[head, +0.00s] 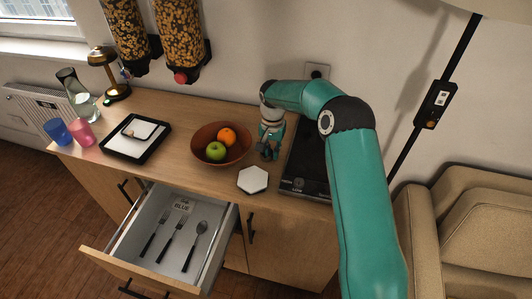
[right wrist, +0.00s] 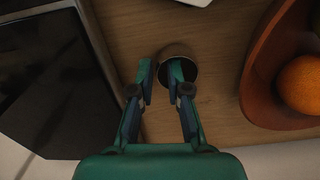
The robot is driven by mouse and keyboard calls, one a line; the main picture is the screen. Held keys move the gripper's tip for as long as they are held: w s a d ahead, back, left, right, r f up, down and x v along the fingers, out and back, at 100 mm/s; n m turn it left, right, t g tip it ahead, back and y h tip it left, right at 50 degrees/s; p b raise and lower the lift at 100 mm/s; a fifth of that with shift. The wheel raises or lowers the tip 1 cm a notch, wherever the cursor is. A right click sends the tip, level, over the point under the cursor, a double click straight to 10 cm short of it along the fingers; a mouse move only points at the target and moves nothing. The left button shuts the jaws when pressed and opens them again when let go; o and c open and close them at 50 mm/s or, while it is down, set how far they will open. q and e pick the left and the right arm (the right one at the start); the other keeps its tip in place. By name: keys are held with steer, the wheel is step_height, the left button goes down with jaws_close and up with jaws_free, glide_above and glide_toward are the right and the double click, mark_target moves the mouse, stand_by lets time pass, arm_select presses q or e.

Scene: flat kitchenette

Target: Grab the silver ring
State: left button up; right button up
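The silver ring (right wrist: 178,48) stands on the wooden counter, near the middle top of the right wrist view. Its round opening looks dark. My right gripper (right wrist: 161,76) is open, pointing down at the counter. One fingertip is over the ring's opening and the other is outside its left side, with a gap between them. I cannot tell whether either finger touches the ring. In the head view my right gripper (head: 269,152) is low over the counter, between the fruit bowl and the black hob. I cannot make out the ring there. My left gripper is not in view.
The brown bowl (head: 204,156) with an orange and a green apple is close on the left. The black hob (head: 304,170) is close on the right. A white hexagonal tile (head: 252,180) lies in front. An open cutlery drawer (head: 120,268) juts out below.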

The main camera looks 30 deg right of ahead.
steer(key=shift+f, duration=0.35)
jaws_close()
steer(key=shift+r, duration=0.15)
